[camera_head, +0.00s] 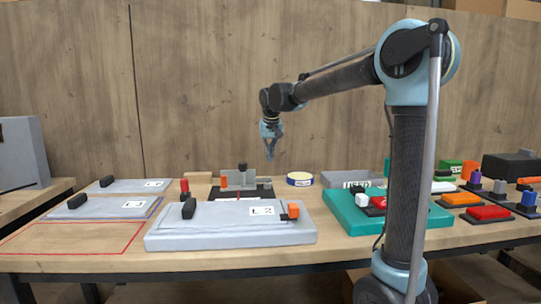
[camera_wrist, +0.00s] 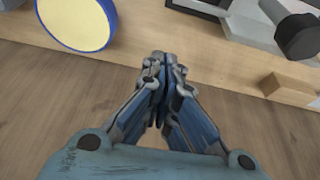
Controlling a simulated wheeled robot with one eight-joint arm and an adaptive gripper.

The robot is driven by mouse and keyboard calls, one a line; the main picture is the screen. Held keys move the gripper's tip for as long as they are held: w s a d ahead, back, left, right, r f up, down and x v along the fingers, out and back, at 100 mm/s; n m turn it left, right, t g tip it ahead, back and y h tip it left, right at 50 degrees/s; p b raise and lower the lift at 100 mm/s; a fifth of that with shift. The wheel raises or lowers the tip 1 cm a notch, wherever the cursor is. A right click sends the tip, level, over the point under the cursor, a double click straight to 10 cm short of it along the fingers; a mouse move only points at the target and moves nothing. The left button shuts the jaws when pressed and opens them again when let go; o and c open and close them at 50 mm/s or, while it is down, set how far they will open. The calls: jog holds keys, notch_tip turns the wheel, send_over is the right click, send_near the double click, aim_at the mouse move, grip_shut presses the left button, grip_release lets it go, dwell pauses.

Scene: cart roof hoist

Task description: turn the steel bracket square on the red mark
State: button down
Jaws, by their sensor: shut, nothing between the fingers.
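What looks like the steel bracket (camera_head: 234,181) is a small grey piece with a dark knob on top, on a dark plate (camera_head: 228,194) near the back of the bench. It seems to show in part at the upper right of the wrist view, as a grey piece with a black knob (camera_wrist: 300,35). A small red line (camera_head: 238,195) shows on the plate by the bracket; its angle to the bracket is too small to tell. My gripper (camera_head: 270,158) is shut and empty, pointing down above and slightly right of the bracket. Its closed fingertips (camera_wrist: 162,58) touch nothing.
A blue-rimmed round tub (camera_head: 300,180) stands right of the plate, a wooden block (camera_head: 198,177) left. A grey panel marked L2 (camera_head: 200,240) lies in front. A teal tray (camera_head: 350,218) is at right. A red outlined area (camera_head: 75,250) at left is bare.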

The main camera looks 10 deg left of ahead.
jog(key=x, duration=0.6)
jog(key=shift+w+f, duration=0.1)
jog(key=shift+f, duration=0.2)
jog(key=shift+s+d, duration=0.25)
jog(key=shift+s, duration=0.7)
jog(key=shift+s+d, duration=0.3)
jog(key=shift+s, duration=0.7)
jog(key=shift+s, duration=0.1)
jog(key=shift+s+d, duration=0.15)
jog(key=shift+s, duration=0.3)
